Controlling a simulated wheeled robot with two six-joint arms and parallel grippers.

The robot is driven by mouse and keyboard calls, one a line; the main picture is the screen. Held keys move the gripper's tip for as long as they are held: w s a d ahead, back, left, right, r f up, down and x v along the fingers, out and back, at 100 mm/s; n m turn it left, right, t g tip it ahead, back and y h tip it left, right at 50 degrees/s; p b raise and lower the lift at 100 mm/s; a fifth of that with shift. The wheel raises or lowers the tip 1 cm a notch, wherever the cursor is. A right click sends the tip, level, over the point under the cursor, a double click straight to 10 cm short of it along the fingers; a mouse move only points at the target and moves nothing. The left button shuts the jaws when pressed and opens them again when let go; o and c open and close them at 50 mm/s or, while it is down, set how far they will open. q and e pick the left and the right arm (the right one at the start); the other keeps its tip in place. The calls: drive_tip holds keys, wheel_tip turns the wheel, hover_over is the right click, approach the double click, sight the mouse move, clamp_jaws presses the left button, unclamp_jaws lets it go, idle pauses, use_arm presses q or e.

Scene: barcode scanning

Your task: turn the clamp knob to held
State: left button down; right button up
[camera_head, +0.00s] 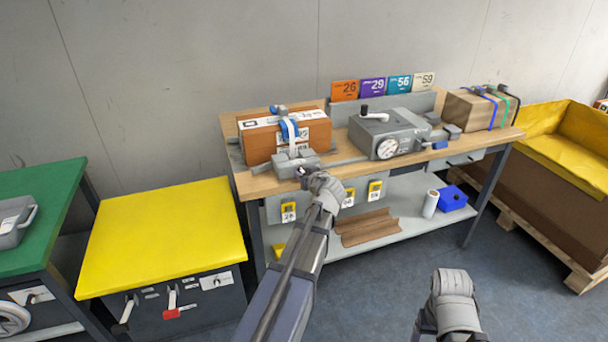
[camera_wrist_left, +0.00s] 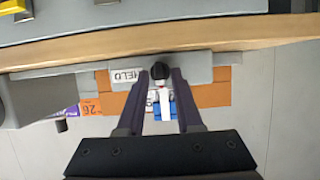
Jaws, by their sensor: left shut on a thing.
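The clamp (camera_head: 296,160) is a grey block at the front left edge of the workbench, in front of an orange-brown box (camera_head: 262,143) with white labels and a blue-and-white strap. Its black knob (camera_wrist_left: 159,71) shows between my left gripper's fingertips in the left wrist view. A white label reading HELD (camera_wrist_left: 125,76) is beside the knob on the clamp face. My left gripper (camera_head: 305,174) is at the front of the clamp, shut on the knob (camera_wrist_left: 160,82). In the head view the gripper mostly hides the knob. Part of my right arm shows at the bottom; its fingers are out of sight.
A grey device with a dial (camera_head: 387,137) stands right of the clamp on the wooden workbench (camera_head: 340,168). Numbered cards (camera_head: 373,87) stand behind it. A strapped cardboard box (camera_head: 470,108) is at the right end.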

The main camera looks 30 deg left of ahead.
use_arm(q)
drive_tip(key=shift+w+d+f+m+g+y+b, duration=0.2)
drive_tip(key=shift+m+g+y+b, duration=0.35)
drive_tip(key=shift+m+y+b, duration=1)
drive_tip(key=shift+w+d+f+m+g+y+b, duration=0.1)
drive_tip(key=shift+f+m+g+y+b, duration=0.35)
drive_tip(key=shift+m+b, duration=1.85)
drive_tip(key=shift+w+d+f+m+g+y+b, duration=0.15)
drive_tip(key=shift+m+g+y+b, duration=0.8)
drive_tip(key=shift+m, duration=1.9)
drive_tip(key=shift+r+t+y, duration=0.1)
drive_tip(key=shift+t+y, duration=0.25)
drive_tip(key=shift+y, duration=0.1)
drive_tip(key=c, duration=0.9)
unclamp_jaws()
